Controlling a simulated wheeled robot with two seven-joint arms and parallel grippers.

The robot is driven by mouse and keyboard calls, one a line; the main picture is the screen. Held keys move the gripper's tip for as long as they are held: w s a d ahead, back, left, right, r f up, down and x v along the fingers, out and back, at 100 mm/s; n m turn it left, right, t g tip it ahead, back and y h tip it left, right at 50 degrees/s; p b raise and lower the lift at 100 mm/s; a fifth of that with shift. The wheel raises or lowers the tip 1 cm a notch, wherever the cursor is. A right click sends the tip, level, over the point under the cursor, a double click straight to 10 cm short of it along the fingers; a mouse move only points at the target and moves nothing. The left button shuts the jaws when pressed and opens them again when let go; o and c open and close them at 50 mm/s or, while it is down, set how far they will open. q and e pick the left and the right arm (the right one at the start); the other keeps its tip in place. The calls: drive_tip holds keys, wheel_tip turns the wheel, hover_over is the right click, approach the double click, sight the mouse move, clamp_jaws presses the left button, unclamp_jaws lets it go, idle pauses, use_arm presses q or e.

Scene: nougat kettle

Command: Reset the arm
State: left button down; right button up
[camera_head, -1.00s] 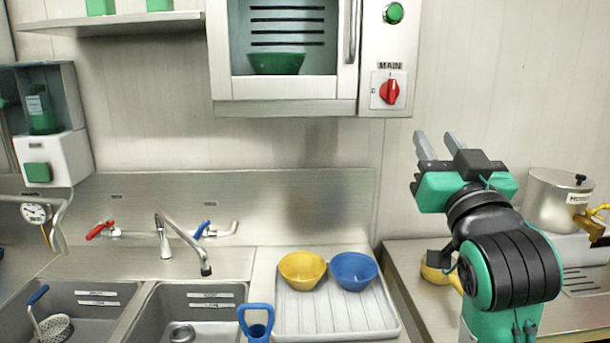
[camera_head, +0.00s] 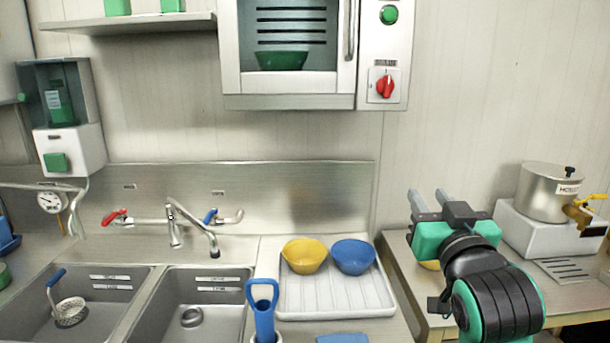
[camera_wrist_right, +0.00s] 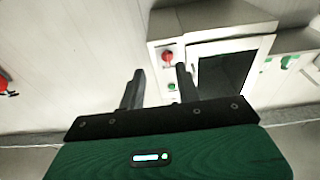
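My right gripper (camera_head: 430,200) is raised at the right of the head view, in front of the wall and the right-hand counter. Its two grey fingers point up and stand apart, with nothing between them. In the right wrist view the fingers (camera_wrist_right: 158,88) are also spread and empty, with the wall cabinet beyond them. My left gripper is not in view.
A drying tray (camera_head: 335,300) holds a yellow bowl (camera_head: 305,256) and a blue bowl (camera_head: 353,257). Sinks (camera_head: 205,285) lie to its left. A metal kettle (camera_head: 548,192) stands at the right. A wall cabinet (camera_head: 290,102) holding a green bowl (camera_head: 283,60) hangs above.

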drive_tip(key=s+d+f+g, duration=0.1)
drive_tip(key=s+f+g, duration=0.25)
drive_tip(key=f, duration=1.05)
drive_tip(key=s+d+f+g, duration=0.15)
drive_tip(key=f+g, duration=0.35)
drive_tip(key=f, duration=1)
drive_tip(key=s+f+n+g, duration=0.2)
drive_tip(key=s+f+g, duration=0.6)
drive_tip(key=s+f, duration=1.4)
wheel_tip(320, 180, down, 32)
drive_tip(key=s+g, duration=0.1)
drive_tip(key=s, duration=0.2)
drive_tip(key=s+d+f, duration=0.2)
drive_tip(key=s+f, duration=0.6)
drive_tip(key=s, duration=0.1)
drive_tip(key=s+d+f+g, duration=0.1)
drive_tip(key=s+d+f, duration=0.1)
drive_tip(key=s+f, duration=0.6)
drive_tip(key=shift+s+f, duration=0.4)
drive_tip(key=shift+f, duration=0.35)
